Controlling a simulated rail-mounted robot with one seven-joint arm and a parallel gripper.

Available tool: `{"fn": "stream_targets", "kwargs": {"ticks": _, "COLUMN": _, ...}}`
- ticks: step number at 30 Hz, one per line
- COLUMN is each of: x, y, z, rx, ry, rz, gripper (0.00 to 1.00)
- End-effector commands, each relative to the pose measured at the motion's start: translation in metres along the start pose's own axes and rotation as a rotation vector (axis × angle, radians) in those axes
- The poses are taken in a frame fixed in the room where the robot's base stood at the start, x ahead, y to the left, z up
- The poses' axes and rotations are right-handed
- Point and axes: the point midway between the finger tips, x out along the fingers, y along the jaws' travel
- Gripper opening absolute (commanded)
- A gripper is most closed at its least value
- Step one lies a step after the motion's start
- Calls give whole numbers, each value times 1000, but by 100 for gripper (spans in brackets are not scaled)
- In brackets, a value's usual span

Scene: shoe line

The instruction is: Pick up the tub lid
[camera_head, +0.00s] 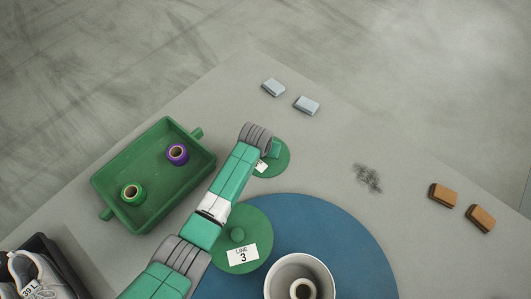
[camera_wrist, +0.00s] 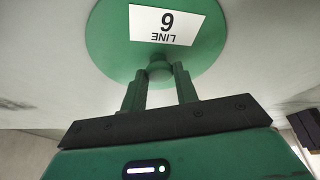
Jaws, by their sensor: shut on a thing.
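A round green lid (camera_head: 281,163) with a white label is at the end of my arm in the head view, partly hidden by it. In the wrist view the same lid (camera_wrist: 110,50) fills the top, its label reading LINE with one digit, upside down. My gripper (camera_wrist: 160,74) is shut on the lid's small green knob (camera_wrist: 159,68). I cannot tell whether the lid touches the table. A second, larger green lid (camera_head: 262,225) with a knob and a "LINE 3" label lies nearer, overlapping the blue round mat (camera_head: 350,240).
A green tray (camera_head: 110,179) with purple and green rolls is left of my arm. A white tub (camera_head: 276,274) holding a roll stands on the mat. Two grey blocks (camera_head: 306,105) lie behind; two brown blocks (camera_head: 480,217) lie right. Shoes (camera_head: 35,275) sit in a dark box at lower left.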

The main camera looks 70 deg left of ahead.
Motion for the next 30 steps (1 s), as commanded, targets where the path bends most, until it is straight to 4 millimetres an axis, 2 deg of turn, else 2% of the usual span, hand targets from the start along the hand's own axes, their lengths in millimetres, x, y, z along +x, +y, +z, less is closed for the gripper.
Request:
{"fn": "stream_targets", "kwargs": {"ticks": 4, "x": -15, "y": 0, "z": -7, "rx": 0, "ry": 2, "rz": 1, "gripper": 7}}
{"fn": "stream_targets", "kwargs": {"ticks": 9, "x": -56, "y": 1, "z": -23, "rx": 1, "ry": 2, "rz": 1, "gripper": 7}}
{"fn": "stream_targets", "kwargs": {"ticks": 13, "x": -79, "y": 0, "z": -33, "rx": 0, "ry": 2, "rz": 1, "gripper": 7}}
{"fn": "stream_targets", "kwargs": {"ticks": 18, "x": -92, "y": 0, "z": -38, "rx": 1, "ry": 0, "rz": 0, "gripper": 7}}
{"fn": "stream_targets", "kwargs": {"ticks": 23, "x": -93, "y": 0, "z": -38, "rx": 0, "ry": -1, "rz": 0, "gripper": 7}}
{"fn": "stream_targets", "kwargs": {"ticks": 26, "x": -95, "y": 16, "z": -38, "rx": 25, "ry": 0, "rz": 10, "gripper": 7}}
{"fn": "stream_targets", "kwargs": {"ticks": 30, "x": -104, "y": 60, "z": -36, "rx": 93, "ry": 1, "rz": 37, "gripper": 7}}
